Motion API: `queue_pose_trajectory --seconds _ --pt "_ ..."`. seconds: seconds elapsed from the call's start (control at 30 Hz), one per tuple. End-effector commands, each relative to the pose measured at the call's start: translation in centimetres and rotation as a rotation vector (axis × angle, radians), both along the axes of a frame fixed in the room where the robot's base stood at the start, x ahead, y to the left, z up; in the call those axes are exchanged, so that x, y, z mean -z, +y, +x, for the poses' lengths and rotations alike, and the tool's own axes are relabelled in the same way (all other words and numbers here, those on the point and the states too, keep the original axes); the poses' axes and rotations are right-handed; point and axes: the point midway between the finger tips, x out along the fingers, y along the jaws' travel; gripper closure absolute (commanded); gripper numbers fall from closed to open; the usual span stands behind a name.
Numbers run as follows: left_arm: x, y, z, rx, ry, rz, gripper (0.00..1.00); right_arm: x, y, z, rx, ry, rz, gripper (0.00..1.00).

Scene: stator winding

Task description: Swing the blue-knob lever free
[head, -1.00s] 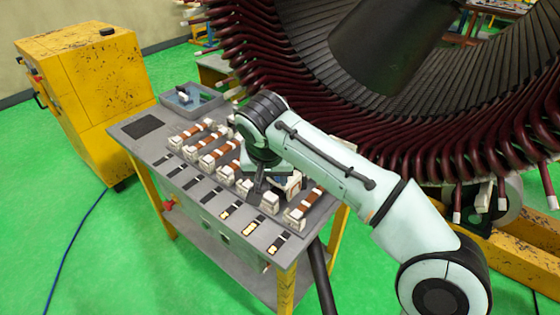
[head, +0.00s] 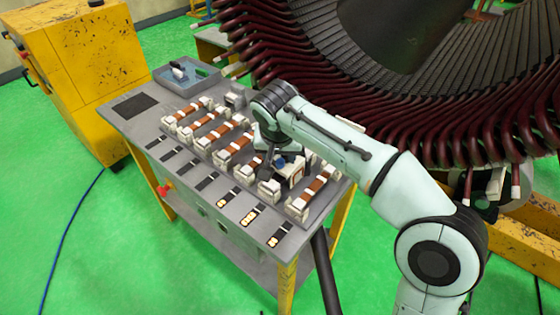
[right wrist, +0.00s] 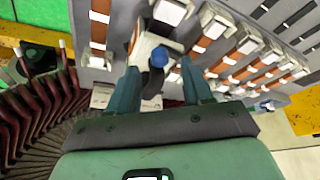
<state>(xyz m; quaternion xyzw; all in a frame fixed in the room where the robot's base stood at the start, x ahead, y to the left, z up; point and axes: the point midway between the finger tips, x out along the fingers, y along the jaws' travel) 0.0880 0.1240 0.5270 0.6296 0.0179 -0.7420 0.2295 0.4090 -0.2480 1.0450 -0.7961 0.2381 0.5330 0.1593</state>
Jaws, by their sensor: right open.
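The blue knob (head: 281,161) tops a lever at one of the white clamp units on the grey workbench (head: 135,106). My right gripper (head: 277,156) reaches down over that unit and partly hides it. In the right wrist view the blue knob (right wrist: 159,57) shows between the two fingers of my open right gripper (right wrist: 160,78), against a white block. There is a gap between the knob and each finger. I cannot tell how the lever below the knob is turned. My left gripper is not in view.
Several clamp units with copper-brown bars (head: 239,143) line the bench, close beside the gripper. A grey bin (head: 205,82) stands at the back left. The large stator (head: 440,115) with dark red coil ends rises behind my right arm. A yellow cabinet (head: 100,60) stands left.

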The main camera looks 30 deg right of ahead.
Motion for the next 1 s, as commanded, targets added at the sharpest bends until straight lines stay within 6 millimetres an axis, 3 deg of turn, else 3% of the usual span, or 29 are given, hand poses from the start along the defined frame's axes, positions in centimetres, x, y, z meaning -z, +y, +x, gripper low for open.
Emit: queue_pose_trajectory --seconds 0.2,0.57,0.6,0.73,0.77,1.0 --pt "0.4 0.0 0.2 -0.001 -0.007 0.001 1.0 2.6 -0.6 0.8 0.001 0.001 0.0 0.5" --pt "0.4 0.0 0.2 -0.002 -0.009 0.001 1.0 3.1 -0.7 1.1 0.001 -0.001 0.0 0.5" --pt "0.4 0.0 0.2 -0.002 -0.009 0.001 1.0 3.1 -0.7 1.1 0.001 -0.001 0.0 0.53" --pt "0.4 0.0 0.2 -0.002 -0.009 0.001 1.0 3.1 -0.7 1.1 0.001 -0.001 0.0 0.96" --pt "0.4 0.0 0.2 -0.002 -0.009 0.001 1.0 3.1 -0.7 1.1 0.001 -0.002 0.001 1.0" --pt "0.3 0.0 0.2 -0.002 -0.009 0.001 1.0 3.0 -0.7 1.1 0.009 -0.001 0.0 1.0"
